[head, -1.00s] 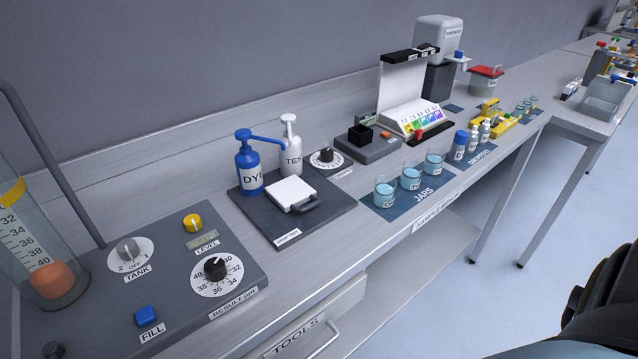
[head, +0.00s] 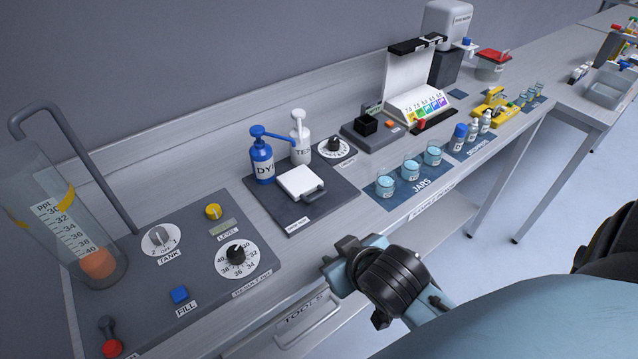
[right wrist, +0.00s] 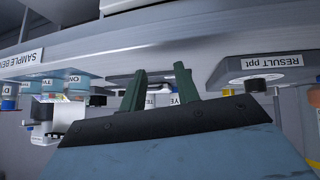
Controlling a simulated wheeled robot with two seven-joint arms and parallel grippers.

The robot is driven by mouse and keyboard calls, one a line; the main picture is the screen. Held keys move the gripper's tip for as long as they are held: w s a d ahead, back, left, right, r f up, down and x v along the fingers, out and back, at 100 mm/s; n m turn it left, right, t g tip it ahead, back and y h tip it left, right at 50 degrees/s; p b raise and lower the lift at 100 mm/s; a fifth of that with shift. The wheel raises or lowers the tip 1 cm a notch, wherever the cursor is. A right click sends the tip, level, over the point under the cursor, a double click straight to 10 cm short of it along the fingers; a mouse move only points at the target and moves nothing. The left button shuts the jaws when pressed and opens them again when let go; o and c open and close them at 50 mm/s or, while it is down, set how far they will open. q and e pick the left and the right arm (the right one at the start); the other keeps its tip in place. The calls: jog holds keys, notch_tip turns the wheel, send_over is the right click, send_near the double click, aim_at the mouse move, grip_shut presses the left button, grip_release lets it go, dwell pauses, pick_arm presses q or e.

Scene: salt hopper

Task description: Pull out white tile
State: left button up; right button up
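The white tile (head: 298,181) lies flat on the dark dye station plate (head: 335,202), below the blue and white pump bottles. A dark grey handle (head: 311,195) sits at its front edge. My right gripper (head: 327,266) is in front of the bench edge, below and apart from the tile. In the right wrist view its two green fingers (right wrist: 158,88) stand apart with nothing seen between them. The tile cannot be made out clearly there. My left gripper is not in view.
The blue DYE bottle (head: 262,163) and white bottle (head: 300,140) stand behind the tile. The knob panel (head: 205,285) is to the left, and jars (head: 386,184) on a blue mat are to the right. A drawer labelled TOOLS (head: 305,318) is below the bench edge.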

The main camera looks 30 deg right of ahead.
jog(key=w+a+r+n+t+y, duration=0.1)
jog(key=w+a+r+t+y, duration=0.1)
jog(key=w+r+t, duration=0.6)
jog(key=w+a+r+n+t+y, duration=0.1)
jog(key=w+a+r+t, duration=0.2)
jog(key=r, duration=0.9)
jog(key=a+r+n+y, duration=0.5)
jog(key=r+n+y, duration=0.25)
jog(key=y, duration=0.25)
jog(key=a+n+g+y, duration=0.3)
jog(key=n+g+y, duration=0.1)
jog(key=n+y, duration=0.1)
jog(key=n+g+h, duration=0.4)
jog(key=g+h, duration=1)
jog(key=h, duration=0.3)
send_near(318, 195)
jog(key=f, duration=0.5)
jog(key=w+f, duration=0.1)
jog(key=f, duration=0.1)
jog(key=shift+d+f, duration=0.1)
jog(key=shift+f, duration=0.2)
